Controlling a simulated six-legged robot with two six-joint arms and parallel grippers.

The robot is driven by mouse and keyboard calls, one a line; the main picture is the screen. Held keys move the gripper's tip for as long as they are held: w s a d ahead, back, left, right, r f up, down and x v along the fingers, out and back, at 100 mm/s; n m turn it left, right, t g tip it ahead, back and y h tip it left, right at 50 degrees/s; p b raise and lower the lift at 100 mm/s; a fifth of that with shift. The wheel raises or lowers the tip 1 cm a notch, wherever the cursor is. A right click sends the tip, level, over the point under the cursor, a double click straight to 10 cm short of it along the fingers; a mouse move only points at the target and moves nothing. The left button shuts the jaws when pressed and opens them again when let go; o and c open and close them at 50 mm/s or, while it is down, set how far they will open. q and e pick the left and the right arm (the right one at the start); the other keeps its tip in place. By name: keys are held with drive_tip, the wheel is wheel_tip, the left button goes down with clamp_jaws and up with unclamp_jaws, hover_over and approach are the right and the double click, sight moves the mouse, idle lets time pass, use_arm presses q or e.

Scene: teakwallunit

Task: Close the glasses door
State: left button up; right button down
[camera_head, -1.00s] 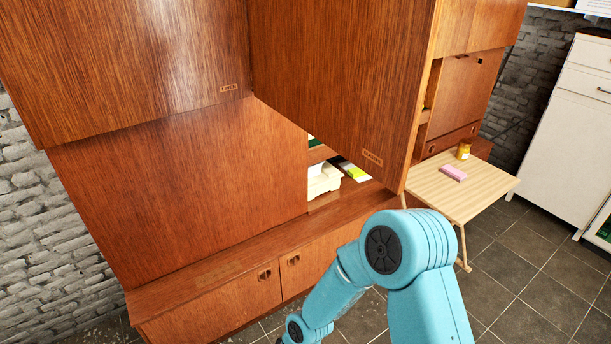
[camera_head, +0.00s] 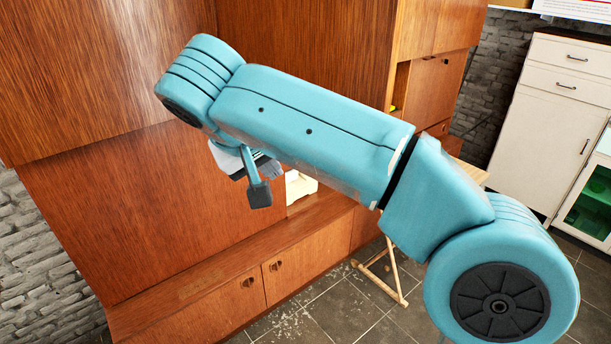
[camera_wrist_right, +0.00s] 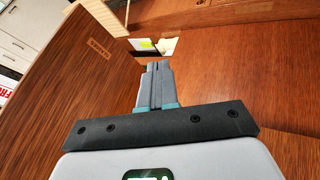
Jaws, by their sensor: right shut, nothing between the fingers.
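The open door (camera_head: 300,40) of the teak wall unit stands swung outward in the head view, its lower part hidden behind my right arm. In the right wrist view this door (camera_wrist_right: 60,80) fills the left side, with a small label (camera_wrist_right: 98,48) too small to read surely. My right gripper (camera_head: 258,192) is in front of the unit, below and left of the open door's visible part. In the wrist view its fingers (camera_wrist_right: 155,68) are together and empty, pointing toward the gap between the door and the cabinet. My left gripper is not in view.
The cabinet opening (camera_wrist_right: 150,42) shows white and yellow-green items. A left upper panel (camera_head: 90,60) and low cupboards (camera_head: 300,265) form the unit. A light wooden table (camera_head: 470,172) stands right, partly hidden by my arm. A white cabinet (camera_head: 545,130) is at far right.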

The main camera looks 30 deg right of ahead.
drive_tip(key=w+d+f+p, duration=0.1)
drive_tip(key=w+d+f, duration=0.2)
drive_tip(key=d+f, duration=0.4)
drive_tip(key=shift+d+f+p, duration=0.25)
drive_tip(key=shift+d+p, duration=0.1)
drive_tip(key=shift+d, duration=0.6)
drive_tip(key=shift+w, duration=0.2)
drive_tip(key=shift+s+d, duration=0.15)
drive_tip(key=shift+s, duration=0.05)
